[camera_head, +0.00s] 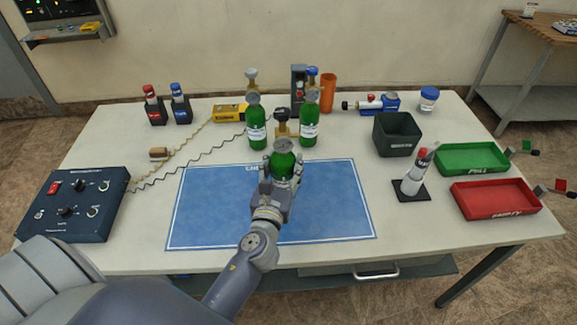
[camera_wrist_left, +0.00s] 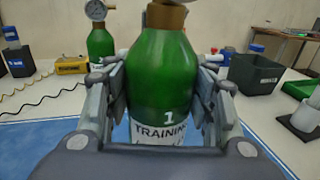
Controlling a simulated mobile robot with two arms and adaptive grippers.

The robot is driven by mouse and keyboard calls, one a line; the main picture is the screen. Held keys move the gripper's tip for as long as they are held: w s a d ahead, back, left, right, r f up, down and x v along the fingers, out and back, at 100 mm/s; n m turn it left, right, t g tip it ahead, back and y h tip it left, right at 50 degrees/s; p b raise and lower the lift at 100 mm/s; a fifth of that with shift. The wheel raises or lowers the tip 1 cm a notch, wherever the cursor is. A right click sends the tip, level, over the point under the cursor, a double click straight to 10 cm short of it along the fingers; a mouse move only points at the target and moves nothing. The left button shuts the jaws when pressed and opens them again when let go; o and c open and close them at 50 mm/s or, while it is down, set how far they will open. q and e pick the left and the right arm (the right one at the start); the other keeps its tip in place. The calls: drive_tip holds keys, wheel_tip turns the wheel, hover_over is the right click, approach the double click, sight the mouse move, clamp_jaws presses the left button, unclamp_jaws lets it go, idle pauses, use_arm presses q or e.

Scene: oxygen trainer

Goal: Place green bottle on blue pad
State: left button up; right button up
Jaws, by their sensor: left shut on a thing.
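A green bottle (camera_head: 284,162) with a white label reading "1 TRAINING" is upright between the fingers of my left gripper (camera_head: 280,183). The gripper is shut on it, with a finger on each side of the bottle (camera_wrist_left: 163,80) in the left wrist view. The bottle is over the far middle part of the blue pad (camera_head: 325,205). The gripper hides its base, so I cannot tell whether it touches the pad. My right gripper is not in view.
Two more green bottles (camera_head: 256,125) (camera_head: 309,120) stand just behind the pad. A dark control box (camera_head: 75,203) is at the left. A black bin (camera_head: 397,135), a green tray (camera_head: 470,158) and a red tray (camera_head: 495,199) are at the right. The rest of the pad is clear.

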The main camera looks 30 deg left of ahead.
sight(288, 170)
use_arm(q)
drive_tip(key=f, duration=0.1)
drive_tip(key=w+f+b, duration=0.2)
drive_tip(key=shift+w+d+f, duration=0.1)
drive_tip(key=shift+w+f, duration=0.15)
drive_tip(key=shift+f, duration=0.1)
drive_tip(key=o, duration=1.6)
drive_tip(key=shift+f, duration=0.2)
drive_tip(key=shift+o, duration=0.2)
